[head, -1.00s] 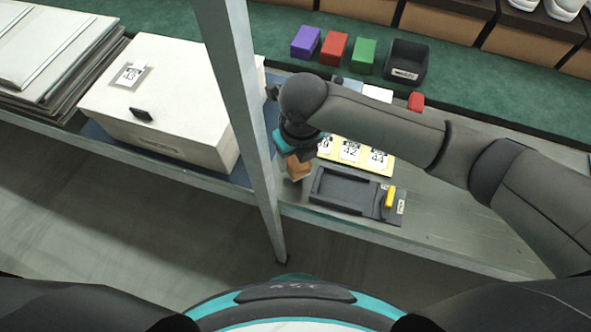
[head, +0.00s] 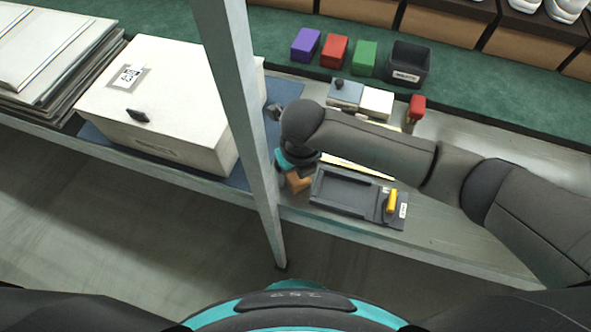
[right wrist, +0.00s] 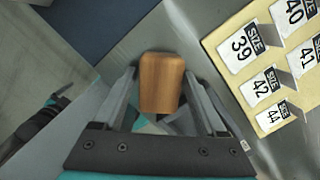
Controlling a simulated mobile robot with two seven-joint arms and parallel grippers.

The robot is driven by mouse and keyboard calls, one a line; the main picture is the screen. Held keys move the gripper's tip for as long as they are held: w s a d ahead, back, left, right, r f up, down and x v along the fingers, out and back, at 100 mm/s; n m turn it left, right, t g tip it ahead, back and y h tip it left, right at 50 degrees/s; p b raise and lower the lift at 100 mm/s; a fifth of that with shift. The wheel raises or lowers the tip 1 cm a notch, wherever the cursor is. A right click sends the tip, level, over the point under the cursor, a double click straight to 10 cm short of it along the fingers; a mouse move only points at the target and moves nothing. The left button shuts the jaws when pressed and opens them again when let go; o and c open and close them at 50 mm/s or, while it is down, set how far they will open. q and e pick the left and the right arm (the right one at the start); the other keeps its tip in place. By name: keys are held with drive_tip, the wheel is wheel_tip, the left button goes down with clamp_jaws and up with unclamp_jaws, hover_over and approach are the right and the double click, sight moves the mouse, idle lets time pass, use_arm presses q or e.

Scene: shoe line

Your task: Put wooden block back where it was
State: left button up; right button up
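The wooden block (head: 299,181) is orange-brown and small. It is at the front of the grey bench, just left of the dark tray. My right gripper (head: 297,168) points down over it from above. In the right wrist view the block (right wrist: 161,82) is between the two fingertips, which press close to its sides. Its underside is hidden, so I cannot tell whether it touches the bench.
The dark tray (head: 345,190) with a yellow handle (head: 392,201) is right of the block. A grey post (head: 240,110) and a white box (head: 165,105) stand to the left. A yellow size-card board (right wrist: 262,85) is close by. The bench's front edge is near.

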drive_tip(key=shift+o, duration=0.8)
wheel_tip(320, 180, up, 12)
drive_tip(key=s+p, duration=0.1)
drive_tip(key=p, duration=0.2)
drive_tip(key=shift+s+d+r+p, duration=0.15)
drive_tip(key=shift+d+p, duration=0.15)
drive_tip(key=shift+d, duration=0.05)
drive_tip(key=shift+s, duration=0.1)
